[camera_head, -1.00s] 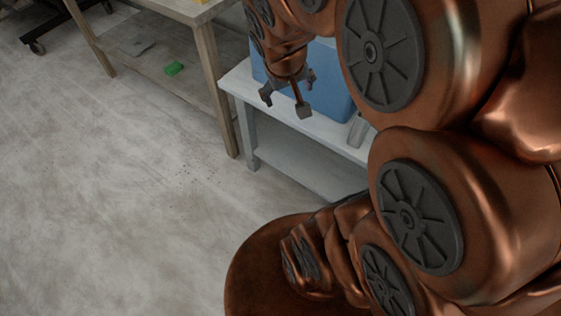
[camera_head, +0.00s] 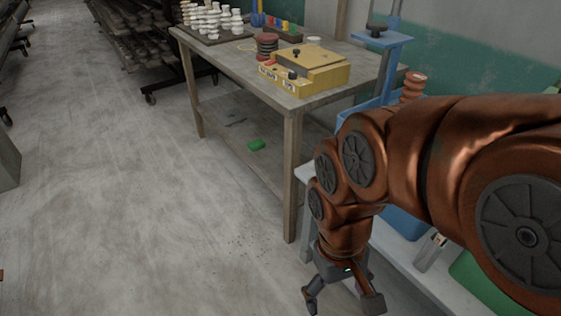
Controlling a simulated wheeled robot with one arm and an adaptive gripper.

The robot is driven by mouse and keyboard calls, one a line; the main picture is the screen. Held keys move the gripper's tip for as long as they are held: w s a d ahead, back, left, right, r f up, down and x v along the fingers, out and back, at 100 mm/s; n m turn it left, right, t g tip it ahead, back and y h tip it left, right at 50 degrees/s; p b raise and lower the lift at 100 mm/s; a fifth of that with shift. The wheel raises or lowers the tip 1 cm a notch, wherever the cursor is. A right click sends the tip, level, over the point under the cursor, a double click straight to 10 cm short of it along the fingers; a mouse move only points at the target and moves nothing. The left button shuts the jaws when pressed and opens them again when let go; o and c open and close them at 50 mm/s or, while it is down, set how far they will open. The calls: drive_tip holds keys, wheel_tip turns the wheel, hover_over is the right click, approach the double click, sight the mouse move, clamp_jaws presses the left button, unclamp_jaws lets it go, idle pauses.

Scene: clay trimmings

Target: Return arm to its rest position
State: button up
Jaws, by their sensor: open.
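My copper-coloured arm comes in from the right side of the head view and bends down at its wrist. My gripper (camera_head: 343,300) hangs from it near the bottom of the view, with its dark fingers spread apart. It is open and nothing shows between the fingers. It is in front of the low white table (camera_head: 393,258), near that table's left end. The rest of the arm runs out of view to the right.
A wooden table (camera_head: 292,125) bears a yellow box (camera_head: 305,72) and white pots (camera_head: 208,20). A blue bin (camera_head: 405,224) is partly hidden by my arm. Dark shelving (camera_head: 127,45) stands behind. The floor (camera_head: 130,190) at left is open.

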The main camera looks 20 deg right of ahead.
wheel_tip(320, 180, up, 12)
drive_tip(key=p, duration=1.1)
drive_tip(key=shift+w+f, duration=0.2)
drive_tip(key=shift+c, duration=0.4)
